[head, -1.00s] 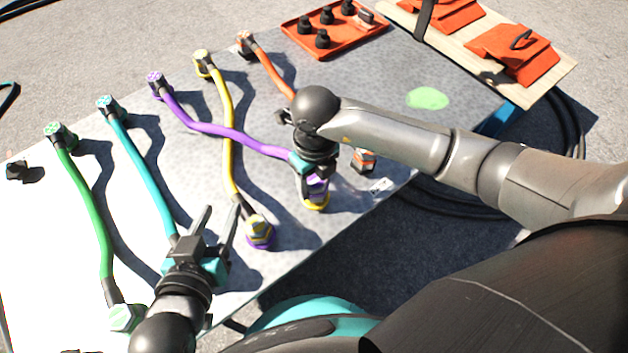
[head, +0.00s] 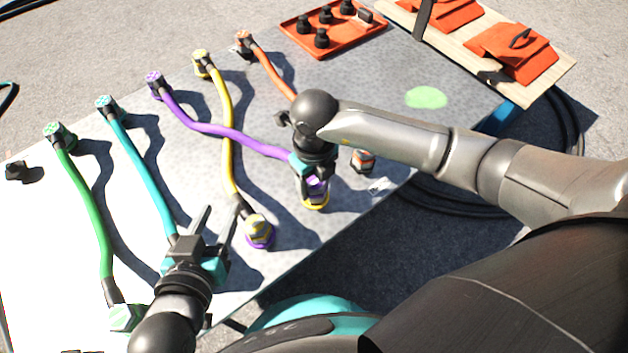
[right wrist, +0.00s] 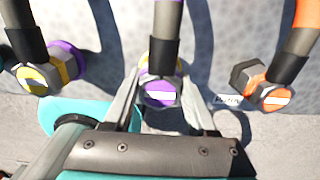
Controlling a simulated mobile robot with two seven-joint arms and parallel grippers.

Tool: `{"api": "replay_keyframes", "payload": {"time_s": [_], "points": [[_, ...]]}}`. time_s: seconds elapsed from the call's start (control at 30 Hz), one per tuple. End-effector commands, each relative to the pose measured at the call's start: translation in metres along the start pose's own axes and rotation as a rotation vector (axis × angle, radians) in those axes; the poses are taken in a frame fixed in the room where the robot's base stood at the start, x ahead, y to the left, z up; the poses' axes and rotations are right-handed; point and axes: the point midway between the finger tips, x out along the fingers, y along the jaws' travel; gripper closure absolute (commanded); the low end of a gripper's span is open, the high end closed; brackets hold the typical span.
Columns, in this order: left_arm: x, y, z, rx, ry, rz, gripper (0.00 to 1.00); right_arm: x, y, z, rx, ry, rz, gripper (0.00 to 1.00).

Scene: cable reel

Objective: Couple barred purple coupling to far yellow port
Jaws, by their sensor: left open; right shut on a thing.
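The barred purple coupling (head: 317,186), on the near end of the purple hose, has a white bar on its face, clear in the right wrist view (right wrist: 160,94). My right gripper (head: 314,182) is shut on it. The yellow port (head: 316,204) shows as a yellow ring directly behind the coupling, and partly in the right wrist view (right wrist: 146,60). The two look lined up and touching or nearly so; I cannot tell if the coupling is fully seated. My left gripper (head: 219,217) is open and empty above the table, left of the yellow coupling.
A barred yellow coupling (head: 258,228) sits on a purple port left of my right gripper. An orange coupling (head: 363,160) is close on its right. Teal (head: 140,170) and green (head: 92,195) hoses lie left. An orange tray (head: 335,40) stands at the back.

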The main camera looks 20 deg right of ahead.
Motion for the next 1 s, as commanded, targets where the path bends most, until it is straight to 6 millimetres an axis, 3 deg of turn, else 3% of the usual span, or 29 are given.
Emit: {"api": "replay_keyframes", "payload": {"time_s": [0.17, 0.2, 0.47, 1.0], "points": [[0.0014, -0.0003, 0.0027, 0.000, 0.000, 0.000, 0.50, 0.0035, 0.0000, 0.0007, 0.000, -0.002, 0.000, 1.00], [0.0011, -0.0002, 0.0021, 0.000, 0.000, 0.000, 0.50, 0.0027, 0.0001, 0.0007, 0.000, -0.002, 0.000, 0.38], [0.0010, -0.0002, 0.0019, 0.000, 0.000, 0.000, 0.50, 0.0027, 0.0002, 0.0004, -0.001, -0.001, 0.000, 0.09], [-0.0016, -0.0055, 0.0019, 0.007, -0.051, -0.015, 0.50, -0.0039, -0.0043, 0.0017, 0.001, 0.000, -0.001, 0.08]]}}
